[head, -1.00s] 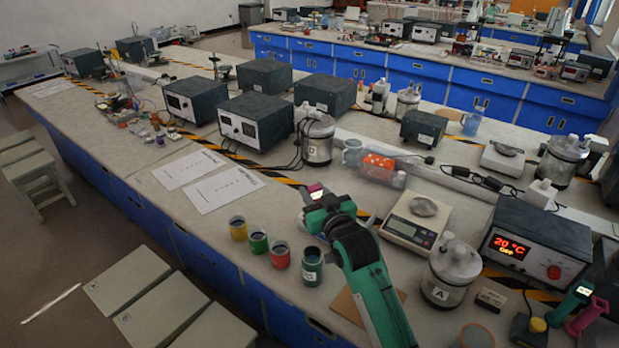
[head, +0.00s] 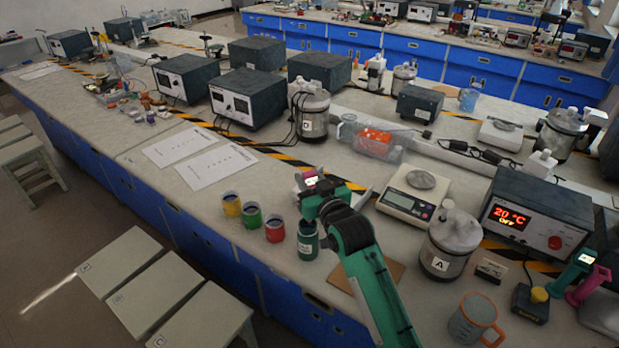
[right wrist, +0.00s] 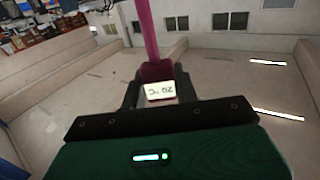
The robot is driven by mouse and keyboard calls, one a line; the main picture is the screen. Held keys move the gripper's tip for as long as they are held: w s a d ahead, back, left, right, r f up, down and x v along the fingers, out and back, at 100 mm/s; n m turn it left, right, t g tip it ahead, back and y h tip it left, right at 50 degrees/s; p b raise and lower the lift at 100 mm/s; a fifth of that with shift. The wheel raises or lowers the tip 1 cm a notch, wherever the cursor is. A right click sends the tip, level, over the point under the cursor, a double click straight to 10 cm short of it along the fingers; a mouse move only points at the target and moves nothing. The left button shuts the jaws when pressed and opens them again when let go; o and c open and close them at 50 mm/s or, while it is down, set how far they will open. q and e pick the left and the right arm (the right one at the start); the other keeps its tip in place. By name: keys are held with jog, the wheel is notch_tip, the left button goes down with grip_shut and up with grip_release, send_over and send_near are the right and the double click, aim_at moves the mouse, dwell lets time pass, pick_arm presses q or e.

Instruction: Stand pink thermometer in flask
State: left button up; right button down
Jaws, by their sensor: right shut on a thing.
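The pink thermometer (right wrist: 151,35) is clasped in my right gripper (right wrist: 159,82), its pink stem pointing away and its small display reading about 20 °C in the right wrist view. In the head view my right gripper (head: 314,190) is over the front of the bench by the dark teal jar, and the thermometer's head (head: 309,178) shows as a small pink and white patch; its stem is hidden. A steel lidded flask marked A (head: 445,258) stands to the right of the gripper, clear of it. Another lidded flask (head: 312,112) stands behind. My left gripper is out of view.
Yellow (head: 231,204), green (head: 252,215), red (head: 275,229) and teal (head: 307,243) jars stand near the front edge.

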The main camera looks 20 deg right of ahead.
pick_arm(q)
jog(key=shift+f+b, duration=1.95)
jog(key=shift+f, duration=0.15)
pick_arm(e)
jog(key=shift+f, duration=3.9)
jog(key=c, duration=1)
grip_release()
jog(key=shift+o, duration=0.2)
pick_arm(q)
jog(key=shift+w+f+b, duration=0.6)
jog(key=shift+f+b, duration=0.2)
jog(key=shift+b, duration=0.45)
pick_arm(e)
jog(key=s+d, duration=0.2)
jog(key=s, duration=1.1)
jog(key=shift+s, duration=0.35)
